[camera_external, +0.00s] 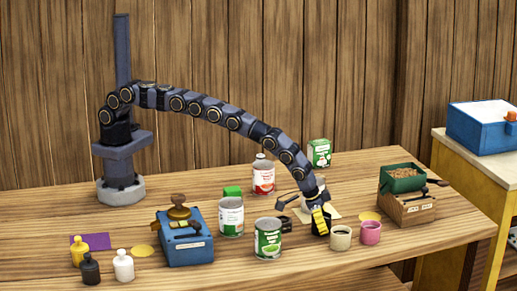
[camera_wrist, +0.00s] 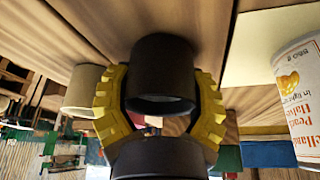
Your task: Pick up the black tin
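The black tin (camera_wrist: 163,68) stands between the two yellow fingers of my gripper (camera_wrist: 163,88) in the wrist view, its open, dark rim facing the camera. The fingers curve around both its sides and I see no clear gap at the tips, but I cannot tell whether they press on it. In the external view my gripper (camera_external: 320,222) points down at the table, right of centre. Its yellow and black finger covers most of what it surrounds there, so the tin is not clearly visible.
A cream cup (camera_external: 340,237) and a pink cup (camera_external: 371,232) stand close on the right. A peach can (camera_wrist: 300,95) is near in the wrist view. A green-labelled can (camera_external: 268,239) stands left of my gripper. A blue scale (camera_external: 188,240) is further left.

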